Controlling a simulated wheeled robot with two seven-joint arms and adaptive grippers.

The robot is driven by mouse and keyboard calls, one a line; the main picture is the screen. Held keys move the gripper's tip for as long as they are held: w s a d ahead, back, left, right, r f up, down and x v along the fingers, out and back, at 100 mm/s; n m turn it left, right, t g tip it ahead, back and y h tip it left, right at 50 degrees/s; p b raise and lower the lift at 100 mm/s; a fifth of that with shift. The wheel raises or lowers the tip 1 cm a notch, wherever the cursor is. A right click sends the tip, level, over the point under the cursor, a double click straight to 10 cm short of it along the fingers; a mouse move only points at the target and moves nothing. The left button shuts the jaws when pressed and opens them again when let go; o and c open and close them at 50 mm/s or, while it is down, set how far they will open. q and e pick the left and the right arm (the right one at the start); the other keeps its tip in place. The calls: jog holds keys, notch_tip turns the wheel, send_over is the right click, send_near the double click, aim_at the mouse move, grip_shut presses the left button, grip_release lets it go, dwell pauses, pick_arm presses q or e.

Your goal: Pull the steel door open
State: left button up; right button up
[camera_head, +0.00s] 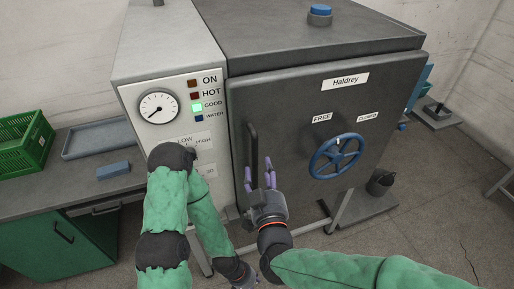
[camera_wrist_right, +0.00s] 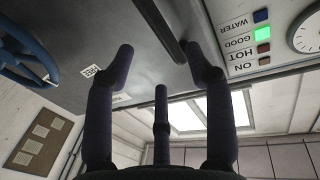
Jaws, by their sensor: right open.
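The dark steel door (camera_head: 290,110) of the machine, labelled "Haldrey", looks shut. Its upright bar handle (camera_head: 252,155) is near the left edge, and a blue handwheel (camera_head: 336,156) is to the right. My right gripper (camera_head: 269,175) is open, its purple fingers pointing up, just right of the handle's lower half. In the right wrist view the handle (camera_wrist_right: 160,25) runs between the spread fingers, near the right fingertip; I cannot tell whether they touch. The wheel (camera_wrist_right: 30,55) is at that view's left edge. My left gripper (camera_head: 245,281) hangs low at the bottom edge, its fingers barely visible.
A control panel (camera_head: 165,75) with a dial and a lit green GOOD lamp stands left of the door. A bench with a green crate (camera_head: 25,142), grey tray (camera_head: 97,137) and blue block (camera_head: 113,170) is further left.

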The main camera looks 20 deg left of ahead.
aim_at(257, 152)
jog(key=b+x, duration=0.1)
jog(key=x, duration=0.8)
jog(key=shift+s, duration=0.1)
grip_shut()
